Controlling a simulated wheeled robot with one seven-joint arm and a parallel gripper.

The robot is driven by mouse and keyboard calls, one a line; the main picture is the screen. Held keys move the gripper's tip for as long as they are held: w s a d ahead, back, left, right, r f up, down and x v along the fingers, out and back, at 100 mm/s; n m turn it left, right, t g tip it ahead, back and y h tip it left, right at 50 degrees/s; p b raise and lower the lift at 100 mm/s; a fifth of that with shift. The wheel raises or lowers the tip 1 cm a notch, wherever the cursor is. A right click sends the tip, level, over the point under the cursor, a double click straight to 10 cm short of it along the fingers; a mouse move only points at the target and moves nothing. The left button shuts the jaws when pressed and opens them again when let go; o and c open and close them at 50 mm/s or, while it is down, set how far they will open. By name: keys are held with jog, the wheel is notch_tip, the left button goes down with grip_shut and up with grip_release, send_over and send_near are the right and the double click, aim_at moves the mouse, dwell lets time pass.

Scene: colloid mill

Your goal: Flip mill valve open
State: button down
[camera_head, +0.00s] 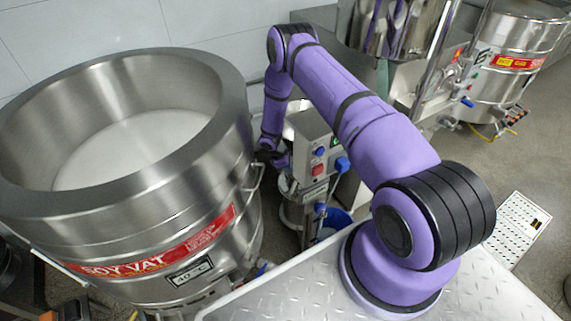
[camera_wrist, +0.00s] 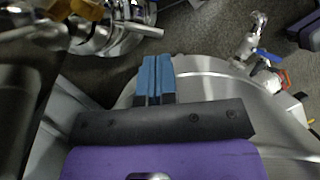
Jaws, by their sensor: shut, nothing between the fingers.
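The colloid mill (camera_head: 306,150) stands in the middle of the head view, with a red button, a blue knob and a blue part (camera_head: 320,209) low on its front. I cannot tell whether that blue part is the valve's handle. My gripper (camera_head: 272,156) is beside the mill, between it and the vat, and partly hidden there. In the wrist view its blue fingers (camera_wrist: 156,78) are shut together and empty. Metal fittings with a yellow part (camera_wrist: 88,10) and a lever-like rod lie ahead to the left, apart from the fingers. A metal valve with a blue handle (camera_wrist: 264,55) lies to the right.
The large steel soy vat (camera_head: 235,165), with pale liquid inside, stands close on the left. More steel vessels (camera_head: 500,75) stand at the back right. Some floor is clear at right, near a perforated plate (camera_head: 517,230).

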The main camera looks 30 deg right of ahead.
jog(key=d+x, duration=0.1)
jog(key=x, duration=0.6)
jog(key=shift+s+d+r, duration=0.2)
jog(key=shift+s+d, duration=0.05)
jog(key=shift+s, duration=0.15)
jog(key=shift+s, duration=0.15)
